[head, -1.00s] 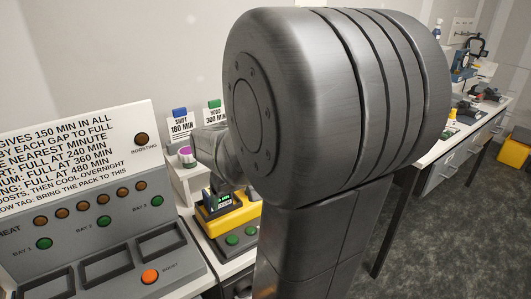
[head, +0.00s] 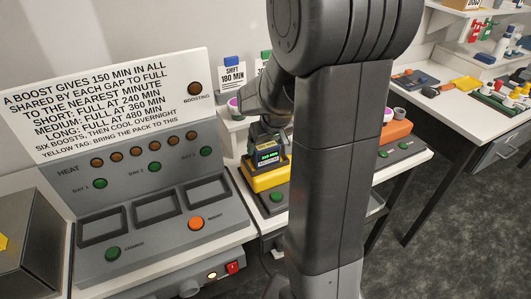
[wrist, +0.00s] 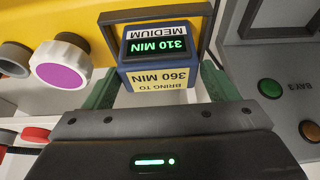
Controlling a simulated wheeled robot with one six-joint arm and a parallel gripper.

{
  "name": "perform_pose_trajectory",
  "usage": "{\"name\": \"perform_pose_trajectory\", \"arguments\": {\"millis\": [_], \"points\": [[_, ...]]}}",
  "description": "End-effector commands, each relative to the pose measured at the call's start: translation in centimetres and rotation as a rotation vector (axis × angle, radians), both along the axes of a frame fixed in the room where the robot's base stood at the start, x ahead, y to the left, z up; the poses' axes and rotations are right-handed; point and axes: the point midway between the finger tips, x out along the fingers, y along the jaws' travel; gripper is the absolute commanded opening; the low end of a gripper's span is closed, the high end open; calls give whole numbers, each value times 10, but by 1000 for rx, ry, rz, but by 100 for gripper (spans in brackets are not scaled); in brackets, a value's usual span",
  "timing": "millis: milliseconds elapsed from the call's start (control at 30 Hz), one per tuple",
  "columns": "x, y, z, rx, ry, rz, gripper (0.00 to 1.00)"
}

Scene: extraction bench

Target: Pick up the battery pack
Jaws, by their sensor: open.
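The battery pack (wrist: 160,62) is dark blue. Its green display reads 310 MIN, its label says MEDIUM, and a yellow tag says BRING TO 360 MIN. It sits in a yellow dock (wrist: 100,12). In the head view the pack (head: 268,157) stands in the yellow dock (head: 262,182), just left of my arm. My gripper (wrist: 158,92) is open, its green-padded fingers on either side of the pack's tagged end with gaps showing. In the head view the fingers are mostly hidden.
A grey charger (head: 150,232) with three empty bays and a row of lamps stands left of the dock. A white knob with a purple face (wrist: 62,62) is beside the dock. An orange unit (head: 395,132) stands right of my arm. A second table (head: 470,105) holds several small items.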

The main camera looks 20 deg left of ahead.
Motion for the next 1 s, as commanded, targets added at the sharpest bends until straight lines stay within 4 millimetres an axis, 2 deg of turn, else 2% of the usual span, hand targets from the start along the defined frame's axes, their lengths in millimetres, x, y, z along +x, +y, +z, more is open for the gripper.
{"name": "perform_pose_trajectory", "arguments": {"millis": [433,800,867,1000], "points": [[12,12,-41,-1,3,-1,80],[14,14,-47,0,0,-1,80],[14,14,-47,0,0,-1,70],[14,14,-47,-1,1,-1,43]]}}
